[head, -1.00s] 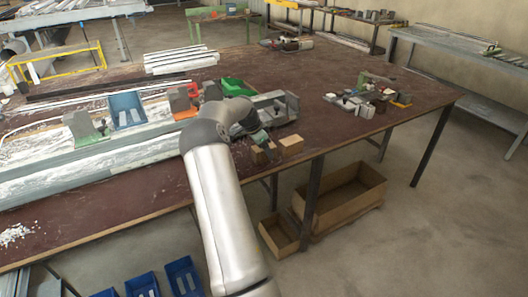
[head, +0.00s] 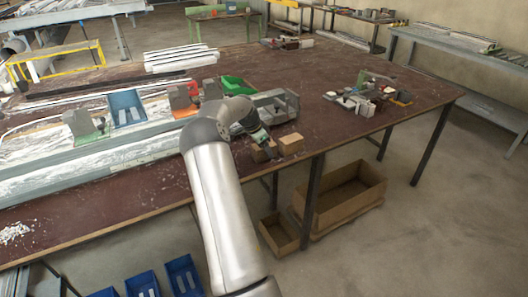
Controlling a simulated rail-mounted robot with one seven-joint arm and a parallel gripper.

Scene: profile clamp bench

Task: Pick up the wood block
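Two light-brown wood blocks sit near the front edge of the brown bench in the head view. One wood block (head: 291,144) stands clear on the right. The other wood block (head: 261,154) is just left of it, partly covered by my gripper (head: 264,139). My gripper points down at this left block, at or just above its top. The fingers are small and partly hidden by my wrist, so I cannot tell whether they are open or shut, or whether they touch the block.
A grey clamp (head: 278,106) lies on the bench just behind the blocks. Green (head: 236,86) and blue (head: 126,107) bins stand farther left. Mixed small parts (head: 365,97) lie at the right. Bare bench lies between. Cardboard boxes (head: 345,194) are on the floor below.

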